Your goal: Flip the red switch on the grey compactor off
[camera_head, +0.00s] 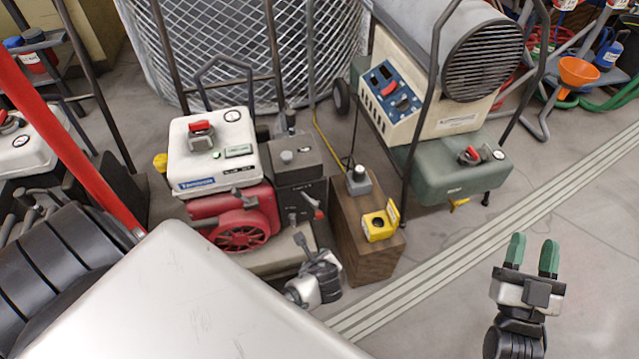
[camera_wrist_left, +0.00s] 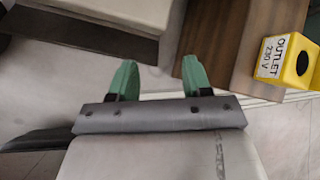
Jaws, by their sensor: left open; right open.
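An engine machine has a white tank (camera_head: 212,150), a red engine (camera_head: 240,215) and a grey base plate (camera_head: 278,256); I cannot tell for sure that it is the grey compactor. A red knob (camera_head: 200,127) sits on the tank. A small red-tipped lever (camera_head: 316,208) is on its dark grey box (camera_head: 297,165). My left gripper (camera_head: 318,279) is in front of this machine, near the base plate; its fingertips are unclear there. In the left wrist view the left gripper (camera_wrist_left: 158,80) is open and empty. My right gripper (camera_head: 531,255) is open and empty above the floor.
A wooden box (camera_head: 368,257) with a yellow outlet (camera_head: 379,226) stands right of the machine. Behind it are a beige heater (camera_head: 400,75) with a blue panel and a green tank (camera_head: 455,170). A red pole (camera_head: 70,120) crosses the left. Floor around my right gripper is clear.

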